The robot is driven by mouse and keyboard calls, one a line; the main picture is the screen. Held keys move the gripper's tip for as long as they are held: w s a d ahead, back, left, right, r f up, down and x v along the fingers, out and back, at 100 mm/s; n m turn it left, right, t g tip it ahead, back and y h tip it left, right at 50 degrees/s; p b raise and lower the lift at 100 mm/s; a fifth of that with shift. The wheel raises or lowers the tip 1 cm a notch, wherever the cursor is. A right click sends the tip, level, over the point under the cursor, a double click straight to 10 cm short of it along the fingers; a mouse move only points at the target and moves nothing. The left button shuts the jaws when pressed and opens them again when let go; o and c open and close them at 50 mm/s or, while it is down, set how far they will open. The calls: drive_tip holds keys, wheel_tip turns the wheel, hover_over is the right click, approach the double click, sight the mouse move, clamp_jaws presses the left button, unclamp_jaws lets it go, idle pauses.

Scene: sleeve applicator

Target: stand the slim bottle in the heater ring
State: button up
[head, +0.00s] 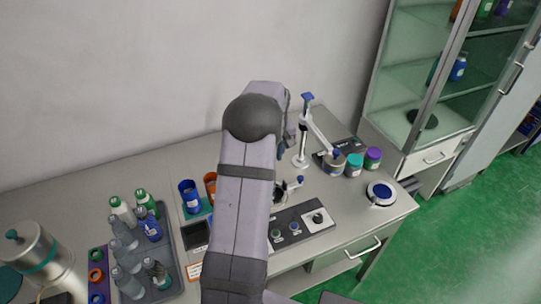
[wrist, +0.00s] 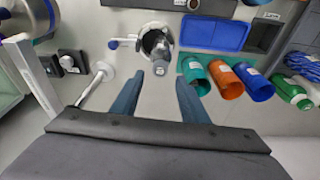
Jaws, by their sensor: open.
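The heater ring (wrist: 146,33) is a pale ring with a dark inside, at the top middle of the wrist view, with a blue-ended lever (wrist: 116,43) on its left. A slim grey bottle (wrist: 160,45) shows within the ring's outline, its top toward the camera. Whether it is fully seated cannot be told. My gripper (wrist: 160,78) is open, its two blue-grey fingers apart with nothing between them, just short of the ring and bottle in the picture. In the head view my arm hides the gripper and most of the ring area.
Teal, orange (wrist: 228,82) and blue cups stand right of the fingers in the wrist view. A tray (head: 176,270) of several bottles is at left in the head view. A white post stand (head: 303,145) and lidded jars (head: 354,165) are right of my arm.

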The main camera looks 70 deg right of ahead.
drive_tip(key=shift+b+x, duration=2.4)
drive_tip(key=shift+x, duration=1.85)
drive_tip(key=shift+c, duration=0.3)
drive_tip(key=c, duration=0.7)
drive_tip(key=shift+r, duration=0.2)
drive_tip(key=shift+w+d+p+v, duration=0.2)
drive_tip(key=shift+p+v, duration=0.7)
drive_tip(key=shift+v, duration=0.3)
drive_tip(key=shift+w+d+p+v, duration=0.15)
drive_tip(key=shift+p+v, duration=0.7)
drive_tip(key=shift+v, duration=0.3)
drive_tip(key=shift+w+d+p+v, duration=0.2)
drive_tip(key=shift+p+v, duration=0.7)
drive_tip(key=shift+v, duration=0.3)
drive_tip(key=shift+s+r, duration=0.1)
drive_tip(key=shift+r, duration=0.05)
